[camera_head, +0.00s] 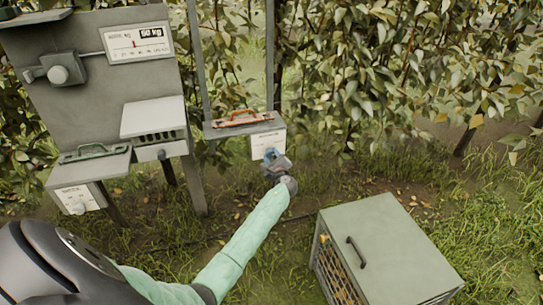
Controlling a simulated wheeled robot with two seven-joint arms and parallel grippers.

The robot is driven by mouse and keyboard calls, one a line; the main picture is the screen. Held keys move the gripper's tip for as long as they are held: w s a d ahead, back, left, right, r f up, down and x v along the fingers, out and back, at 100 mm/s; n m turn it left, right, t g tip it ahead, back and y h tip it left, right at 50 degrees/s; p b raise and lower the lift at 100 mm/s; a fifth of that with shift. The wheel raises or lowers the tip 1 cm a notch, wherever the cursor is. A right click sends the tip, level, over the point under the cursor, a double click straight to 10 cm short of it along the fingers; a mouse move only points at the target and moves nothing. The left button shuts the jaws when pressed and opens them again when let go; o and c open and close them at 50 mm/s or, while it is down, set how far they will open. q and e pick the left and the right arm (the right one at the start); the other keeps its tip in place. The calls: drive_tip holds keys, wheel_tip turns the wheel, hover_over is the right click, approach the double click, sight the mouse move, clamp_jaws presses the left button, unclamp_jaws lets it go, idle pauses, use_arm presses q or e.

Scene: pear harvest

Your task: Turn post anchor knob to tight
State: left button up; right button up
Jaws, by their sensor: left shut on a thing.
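My left gripper (271,157) is at the lower part of that plate, shut on the knob there. The gripper covers the knob almost fully, so its setting cannot be read. My left arm, in a mint-green sleeve, reaches up to it from the bottom left. My right gripper is not in view.
A grey lidded crate (388,250) stands at the lower right. Leafy hedge fills the back; grass lies between.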

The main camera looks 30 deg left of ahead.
use_arm(q)
drive_tip(key=shift+d+f, duration=0.1)
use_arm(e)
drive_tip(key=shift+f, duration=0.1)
use_arm(q)
drive_tip(key=o, duration=1)
drive_tip(key=shift+s+d, duration=0.3)
drive_tip(key=shift+d, duration=0.1)
drive_tip(key=b+v, duration=0.2)
drive_tip(key=v, duration=0.4)
drive_tip(key=shift+s+d, duration=0.25)
drive_tip(key=shift+d, duration=0.05)
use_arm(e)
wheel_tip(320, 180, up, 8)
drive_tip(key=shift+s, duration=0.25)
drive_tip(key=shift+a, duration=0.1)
